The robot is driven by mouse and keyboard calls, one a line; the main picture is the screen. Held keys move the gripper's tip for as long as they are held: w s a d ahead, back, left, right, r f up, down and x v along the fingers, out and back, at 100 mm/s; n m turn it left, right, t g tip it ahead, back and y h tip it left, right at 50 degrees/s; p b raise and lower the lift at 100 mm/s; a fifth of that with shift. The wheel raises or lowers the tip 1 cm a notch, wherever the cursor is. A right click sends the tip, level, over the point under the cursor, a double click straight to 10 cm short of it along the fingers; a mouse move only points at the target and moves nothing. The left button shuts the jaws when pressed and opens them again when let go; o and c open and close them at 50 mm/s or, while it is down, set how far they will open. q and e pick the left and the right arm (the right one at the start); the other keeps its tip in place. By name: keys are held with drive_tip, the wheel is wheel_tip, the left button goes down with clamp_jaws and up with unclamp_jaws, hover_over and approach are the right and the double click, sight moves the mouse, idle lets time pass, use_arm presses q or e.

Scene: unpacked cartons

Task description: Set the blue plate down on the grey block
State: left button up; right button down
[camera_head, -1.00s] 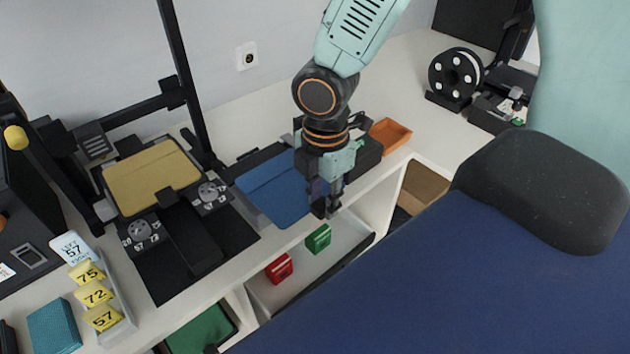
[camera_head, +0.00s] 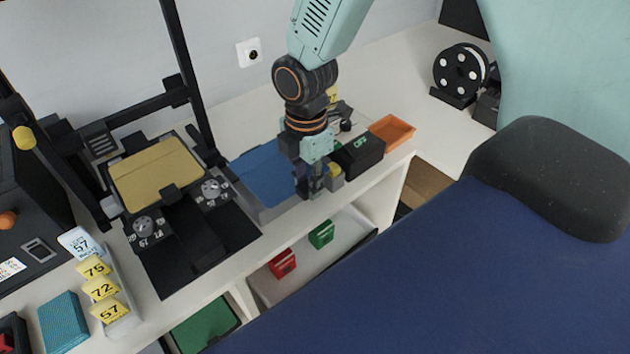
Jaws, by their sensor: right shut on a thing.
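The blue plate (camera_head: 262,172) is on the counter side, right of the black machine with the tan plate. My right gripper (camera_head: 312,190) points down at the plate's right end and is shut on it. Its fingers hide that end. A grey surface, apparently the grey block (camera_head: 283,207), shows along the plate's front edge. The plate looks roughly level over it; I cannot tell whether they touch. My left gripper is not in view.
A black box (camera_head: 362,158) and an orange tray (camera_head: 391,131) stand close to the right of my gripper. The machine with the tan plate (camera_head: 157,175) is at the left. Red (camera_head: 282,263) and green (camera_head: 321,234) boxes sit on the shelf below.

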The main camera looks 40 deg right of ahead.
drive_tip(key=shift+w+a, duration=0.45)
drive_tip(key=shift+w, duration=0.25)
drive_tip(key=shift+w+d+p, duration=0.1)
drive_tip(key=shift+d+p, duration=0.1)
drive_tip(key=shift+p, duration=0.3)
drive_tip(key=shift+w+a+f, duration=0.1)
drive_tip(key=shift+w+a, duration=0.25)
drive_tip(key=shift+w, duration=0.2)
drive_tip(key=shift+s+d, duration=0.2)
drive_tip(key=shift+s, duration=0.05)
drive_tip(key=shift+p, duration=0.3)
drive_tip(key=shift+s+d, duration=0.15)
drive_tip(key=shift+s, duration=0.1)
